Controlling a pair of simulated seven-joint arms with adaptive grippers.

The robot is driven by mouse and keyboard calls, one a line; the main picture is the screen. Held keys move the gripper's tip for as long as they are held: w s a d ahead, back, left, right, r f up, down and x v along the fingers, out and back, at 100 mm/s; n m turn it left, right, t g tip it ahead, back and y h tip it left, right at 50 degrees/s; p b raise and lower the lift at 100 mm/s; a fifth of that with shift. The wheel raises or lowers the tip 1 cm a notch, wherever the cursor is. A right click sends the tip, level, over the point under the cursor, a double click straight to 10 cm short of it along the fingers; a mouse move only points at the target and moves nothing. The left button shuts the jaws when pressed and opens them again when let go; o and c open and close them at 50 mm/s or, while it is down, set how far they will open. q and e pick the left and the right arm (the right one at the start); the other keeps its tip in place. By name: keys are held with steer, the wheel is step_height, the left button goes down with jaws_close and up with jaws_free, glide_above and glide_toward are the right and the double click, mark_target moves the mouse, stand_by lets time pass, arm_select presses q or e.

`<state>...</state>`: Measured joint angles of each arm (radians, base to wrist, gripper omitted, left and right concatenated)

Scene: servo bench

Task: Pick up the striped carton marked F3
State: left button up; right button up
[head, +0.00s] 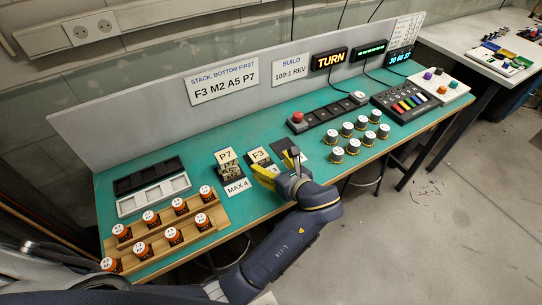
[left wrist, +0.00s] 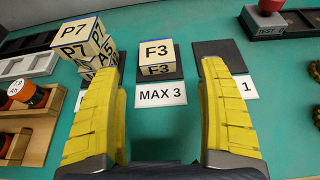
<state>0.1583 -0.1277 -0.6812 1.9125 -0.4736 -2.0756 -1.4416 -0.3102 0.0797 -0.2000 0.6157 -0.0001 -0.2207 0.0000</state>
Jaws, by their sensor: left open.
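The carton marked F3 (head: 258,154) is a small box with a white lettered top and tan sides. It sits on a dark square pad behind a MAX 3 card (left wrist: 161,95); it also shows in the left wrist view (left wrist: 157,52). In the left wrist view the carton appears between and beyond the fingertips, with nothing held. My right gripper is not in view.
A stack with P7 on top (left wrist: 84,36) stands left of F3, close to the left finger. Its lower boxes are partly hidden. Right of F3 is an empty dark pad (left wrist: 222,51). A sign (head: 224,83) reads F3 M2 A5 P7.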

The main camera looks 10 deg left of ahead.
mark_target(259, 156)
arm_select(q)
steer(key=shift+w+a+f+n, duration=0.2)
steer(key=shift+a+n, duration=0.1)
steer(key=shift+a, duration=0.2)
steer(key=shift+x, duration=0.9)
steer(key=x, duration=0.4)
steer(key=shift+a, duration=0.1)
steer(key=shift+w+a+f, duration=0.1)
steer(key=shift+w+a, duration=0.1)
steer(key=shift+a, duration=0.05)
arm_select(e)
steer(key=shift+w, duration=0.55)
arm_select(q)
steer(key=c, duration=1.3)
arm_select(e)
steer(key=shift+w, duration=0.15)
